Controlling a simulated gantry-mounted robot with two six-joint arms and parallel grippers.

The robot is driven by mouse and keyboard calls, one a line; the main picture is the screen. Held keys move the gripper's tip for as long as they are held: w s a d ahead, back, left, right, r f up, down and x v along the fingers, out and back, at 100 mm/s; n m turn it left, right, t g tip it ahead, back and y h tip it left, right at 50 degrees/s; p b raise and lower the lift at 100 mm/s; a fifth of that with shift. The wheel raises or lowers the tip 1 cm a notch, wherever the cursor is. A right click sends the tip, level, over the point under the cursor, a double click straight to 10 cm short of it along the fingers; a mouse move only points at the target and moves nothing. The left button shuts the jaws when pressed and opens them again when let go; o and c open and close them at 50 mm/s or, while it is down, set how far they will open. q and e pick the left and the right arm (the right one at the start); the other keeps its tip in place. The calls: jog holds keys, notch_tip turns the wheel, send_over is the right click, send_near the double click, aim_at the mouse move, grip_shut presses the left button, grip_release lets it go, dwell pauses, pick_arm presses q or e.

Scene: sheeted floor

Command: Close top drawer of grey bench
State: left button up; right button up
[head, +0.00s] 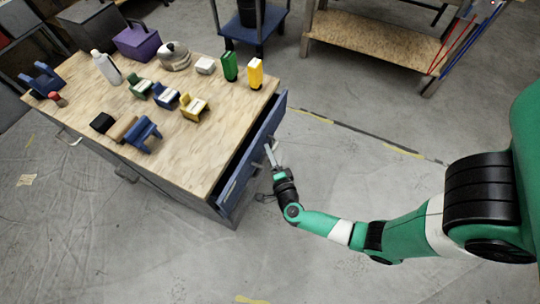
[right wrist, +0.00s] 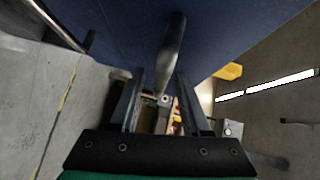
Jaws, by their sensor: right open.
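The grey bench (head: 200,200) has a wooden top and stands at the left and middle of the head view. Its blue top drawer (head: 240,190) is pulled part way out on the side facing my right arm, with a dark gap behind its front. My right gripper (head: 272,156) is in front of the drawer front, close to it. In the right wrist view the blue drawer front (right wrist: 110,30) fills the top, and its metal handle (right wrist: 173,45) reaches toward the gap between the open fingers (right wrist: 160,78). Contact with the handle cannot be told. My left gripper is out of view.
The bench top holds several small items, including a yellow container (head: 255,73), a green container (head: 229,67), small chairs and a purple box (head: 138,42). A wooden-shelved rack (head: 375,40) stands behind. The floor (head: 340,170) right of the drawer is clear.

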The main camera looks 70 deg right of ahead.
jog(key=shift+c, duration=0.3)
grip_shut()
dwell(1.1)
